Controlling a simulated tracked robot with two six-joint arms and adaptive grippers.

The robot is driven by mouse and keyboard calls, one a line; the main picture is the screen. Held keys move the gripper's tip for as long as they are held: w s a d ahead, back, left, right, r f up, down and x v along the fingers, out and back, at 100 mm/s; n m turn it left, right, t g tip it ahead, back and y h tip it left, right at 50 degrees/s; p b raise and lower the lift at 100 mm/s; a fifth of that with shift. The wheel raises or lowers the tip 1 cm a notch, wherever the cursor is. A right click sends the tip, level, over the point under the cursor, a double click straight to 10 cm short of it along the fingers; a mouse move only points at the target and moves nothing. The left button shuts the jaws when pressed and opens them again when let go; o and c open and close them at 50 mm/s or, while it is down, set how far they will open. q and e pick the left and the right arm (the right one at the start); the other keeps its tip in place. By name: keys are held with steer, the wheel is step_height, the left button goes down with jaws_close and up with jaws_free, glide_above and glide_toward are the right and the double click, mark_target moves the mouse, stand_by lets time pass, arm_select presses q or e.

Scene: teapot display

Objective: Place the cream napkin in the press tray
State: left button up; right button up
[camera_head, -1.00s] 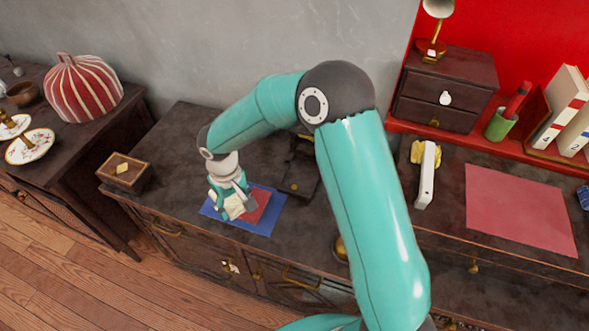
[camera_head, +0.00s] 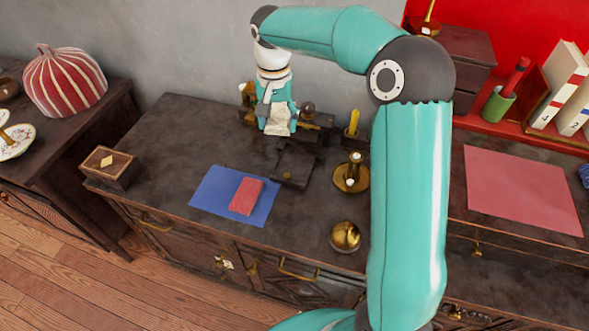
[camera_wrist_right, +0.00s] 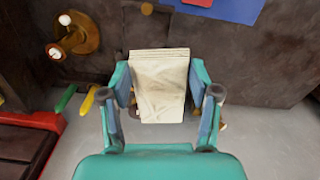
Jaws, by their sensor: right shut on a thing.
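The cream napkin (camera_head: 278,120) is a folded pale block held in my right gripper (camera_head: 277,128), which is shut on it near the wall side of the dark cabinet top. In the right wrist view the napkin (camera_wrist_right: 160,85) sits between the two fingers (camera_wrist_right: 161,97). A dark, flat, square piece that looks like the press tray (camera_head: 294,164) lies just in front of and below the gripper, with a small brass knob. Dark press parts (camera_head: 318,119) stand beside the gripper and are partly hidden by it. My left gripper is not in view.
A red folded napkin (camera_head: 247,196) lies on a blue cloth (camera_head: 213,192). A brass candle holder (camera_head: 351,178) and a brass dome (camera_head: 345,236) stand right of the tray. A wooden box (camera_head: 110,167) is at the left edge.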

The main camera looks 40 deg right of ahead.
steer(key=s+d+r+m, duration=0.1)
steer(key=s+d+m, duration=0.1)
steer(key=d, duration=0.1)
steer(key=b, duration=0.2)
glide_above(292, 172)
step_height(292, 172, down, 13)
steer(key=shift+s+f, duration=0.1)
steer(key=shift+f, duration=2.65)
steer(key=o, duration=1.1)
steer(key=shift+o, duration=0.3)
